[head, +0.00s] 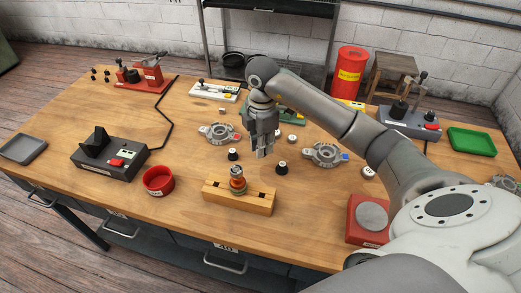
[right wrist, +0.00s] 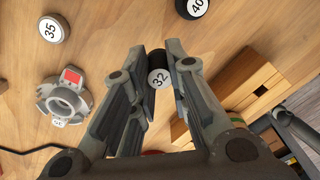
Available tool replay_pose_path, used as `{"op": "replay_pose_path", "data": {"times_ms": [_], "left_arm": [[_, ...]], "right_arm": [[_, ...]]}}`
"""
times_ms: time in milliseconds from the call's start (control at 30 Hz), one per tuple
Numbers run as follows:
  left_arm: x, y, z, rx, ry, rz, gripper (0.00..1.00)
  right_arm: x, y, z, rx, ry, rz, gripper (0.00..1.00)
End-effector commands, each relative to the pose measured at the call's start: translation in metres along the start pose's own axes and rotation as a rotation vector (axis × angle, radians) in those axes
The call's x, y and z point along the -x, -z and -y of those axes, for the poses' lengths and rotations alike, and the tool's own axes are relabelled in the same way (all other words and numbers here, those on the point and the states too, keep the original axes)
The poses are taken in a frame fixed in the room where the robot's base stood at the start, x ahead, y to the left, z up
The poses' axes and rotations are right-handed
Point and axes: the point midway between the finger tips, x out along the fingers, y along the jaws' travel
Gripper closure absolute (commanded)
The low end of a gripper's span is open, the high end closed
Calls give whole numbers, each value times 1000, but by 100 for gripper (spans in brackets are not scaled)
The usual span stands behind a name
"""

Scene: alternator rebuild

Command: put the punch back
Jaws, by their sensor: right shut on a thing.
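My right gripper (head: 263,152) hangs over the middle of the bench, behind the wooden block (head: 262,206). In the right wrist view its fingers (right wrist: 170,62) are shut on a small black cylinder with a white end marked 32 (right wrist: 158,77), apparently the punch. The fingers hide it in the head view. Similar pieces marked 35 (right wrist: 52,29) and 40 (right wrist: 195,8) stand apart from it. In the head view black pieces with white tops stand left (head: 233,154) and right (head: 282,168) of the gripper. My left gripper is out of view.
A red and grey part (head: 237,184) stands upright on the block. Grey housings (head: 217,132) (head: 325,155) flank the gripper. A red cup (head: 158,181), a black device (head: 110,160), a red-based scale (head: 371,217) and a green tray (head: 471,141) stand around.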

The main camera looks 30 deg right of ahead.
Motion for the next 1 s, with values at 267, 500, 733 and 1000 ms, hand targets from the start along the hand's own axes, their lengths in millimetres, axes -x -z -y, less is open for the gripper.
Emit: {"op": "replay_pose_path", "data": {"times_ms": [267,500,733,1000], "left_arm": [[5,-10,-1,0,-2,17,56],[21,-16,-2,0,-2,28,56],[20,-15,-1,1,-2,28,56],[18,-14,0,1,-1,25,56]], "right_arm": [[-17,-4,-14,-1,1,-1,100],[-45,-5,-17,0,2,0,100],[-53,-5,-17,1,-1,0,100],[-56,-5,-17,1,0,0,78]]}}
